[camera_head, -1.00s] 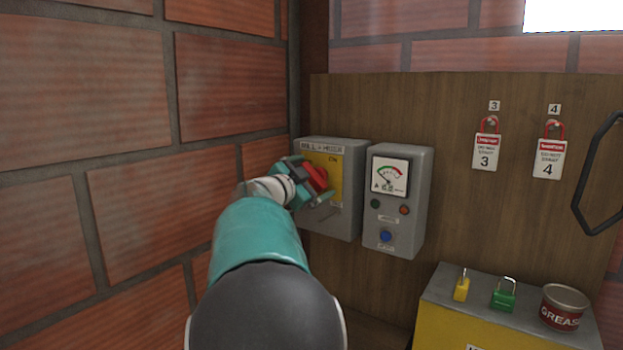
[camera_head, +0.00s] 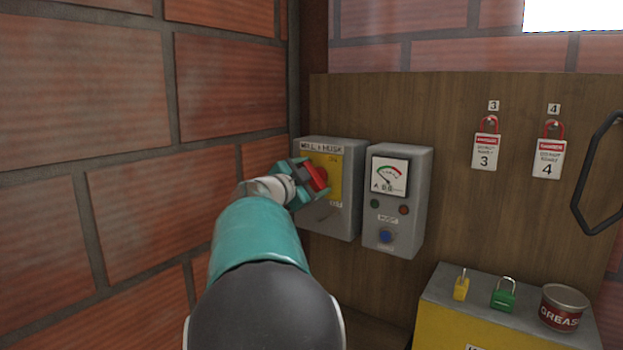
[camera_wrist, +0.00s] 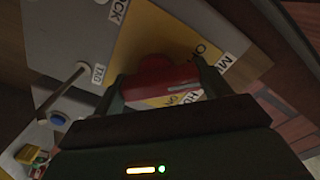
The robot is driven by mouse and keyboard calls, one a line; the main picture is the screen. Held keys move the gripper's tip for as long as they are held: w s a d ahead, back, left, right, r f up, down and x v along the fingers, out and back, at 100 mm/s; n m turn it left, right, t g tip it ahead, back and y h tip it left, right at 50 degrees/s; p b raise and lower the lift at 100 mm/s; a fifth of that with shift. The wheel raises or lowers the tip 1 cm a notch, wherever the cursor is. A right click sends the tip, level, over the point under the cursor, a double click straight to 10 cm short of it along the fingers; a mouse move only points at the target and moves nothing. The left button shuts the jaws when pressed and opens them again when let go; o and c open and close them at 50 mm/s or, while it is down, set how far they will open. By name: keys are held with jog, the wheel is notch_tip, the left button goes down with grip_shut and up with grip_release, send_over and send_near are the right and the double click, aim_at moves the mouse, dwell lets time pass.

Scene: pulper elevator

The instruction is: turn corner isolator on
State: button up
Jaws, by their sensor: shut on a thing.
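The corner isolator is a grey box (camera_head: 349,190) with a yellow plate and a red rotary handle (camera_head: 319,178), mounted on the wooden board in the wall corner. ON shows at the upper part of the plate. My gripper (camera_head: 312,182) is at the plate's left side, shut on the red handle. In the wrist view the red handle (camera_wrist: 162,76) lies between my two fingers, across the yellow plate, with a pale line along it. The handle's exact angle is hard to tell in the head view.
A grey meter box (camera_head: 421,205) with lamps and a blue button stands just right of the isolator. Danger tags (camera_head: 485,152) hang further right, near a black handle (camera_head: 586,180). A cabinet (camera_head: 452,318) below holds padlocks and a grease tin (camera_head: 563,307). Brick wall closes the left.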

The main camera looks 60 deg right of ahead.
jog(key=m, duration=0.5)
jog(key=shift+s+r, duration=0.1)
jog(key=shift+s+m, duration=0.1)
jog(key=shift+m, duration=1.6)
jog(key=o, duration=0.9)
jog(key=shift+s+a, duration=0.1)
jog(key=shift+o, duration=0.4)
jog(key=w+a, duration=0.2)
jog(key=a, duration=1.1)
jog(key=shift+w+a, duration=0.25)
